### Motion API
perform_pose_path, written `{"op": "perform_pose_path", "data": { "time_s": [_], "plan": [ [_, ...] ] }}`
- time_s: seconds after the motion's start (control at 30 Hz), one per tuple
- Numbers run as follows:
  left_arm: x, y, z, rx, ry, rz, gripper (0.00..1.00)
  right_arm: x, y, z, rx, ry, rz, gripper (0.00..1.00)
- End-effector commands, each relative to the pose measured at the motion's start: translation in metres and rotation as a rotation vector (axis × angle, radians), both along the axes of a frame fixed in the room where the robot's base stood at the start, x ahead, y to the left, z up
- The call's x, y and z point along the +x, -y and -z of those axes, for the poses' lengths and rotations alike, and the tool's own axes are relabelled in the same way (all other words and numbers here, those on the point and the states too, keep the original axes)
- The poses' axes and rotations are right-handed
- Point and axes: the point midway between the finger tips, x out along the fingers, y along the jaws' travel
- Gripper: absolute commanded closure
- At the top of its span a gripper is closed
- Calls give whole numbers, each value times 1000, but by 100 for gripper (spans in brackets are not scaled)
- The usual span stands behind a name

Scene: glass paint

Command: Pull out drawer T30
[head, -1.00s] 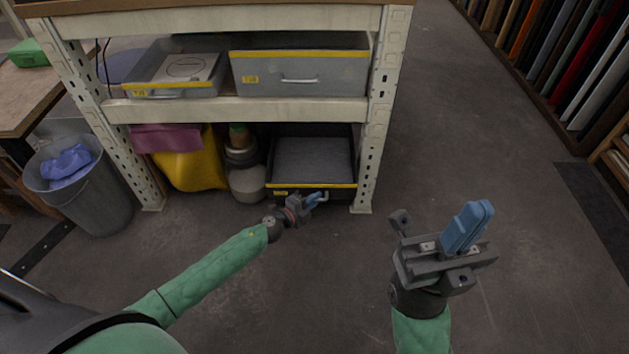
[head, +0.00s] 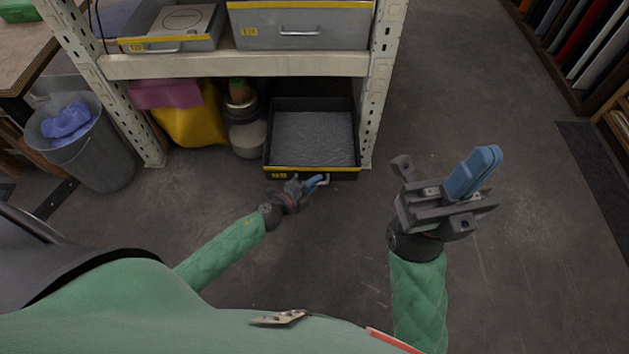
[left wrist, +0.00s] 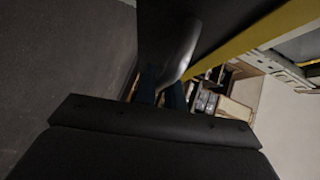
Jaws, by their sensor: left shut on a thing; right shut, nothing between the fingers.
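Drawer T30 (head: 313,138) is the dark, open-topped drawer with a yellow front strip at the bottom right of the shelf unit. It stands on or just above the floor, with a grey lining inside, and its label is too small to read surely. My left gripper (head: 316,182) is shut on the handle (head: 325,180) at its front. The left wrist view shows the pale handle (left wrist: 181,52) between the blue fingers, close to the dark drawer front.
Two grey drawers, one with a flat box (head: 182,20) and one wider (head: 300,27), sit on the shelf above. A jar (head: 247,130) and a yellow bag (head: 195,115) are left of the drawer. A bin (head: 88,150) stands further left. The floor in front is clear.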

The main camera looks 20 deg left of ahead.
Motion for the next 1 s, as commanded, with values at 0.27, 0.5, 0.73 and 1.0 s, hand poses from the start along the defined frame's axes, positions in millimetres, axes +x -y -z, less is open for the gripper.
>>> {"op": "perform_pose_path", "data": {
  "time_s": [0.27,0.5,0.73,1.0],
  "plan": [
    [0,-1,1,1,-1,-1,80,-1,0,4,-11,-9,-2,100],
    [-3,-2,0,0,-1,0,80,0,0,1,-9,-2,-2,100],
    [-23,-13,-3,-1,-3,-1,80,0,0,-5,-1,8,4,100],
    [-53,-30,-8,-1,-3,-1,80,0,1,-6,1,2,13,100]
  ]
}}
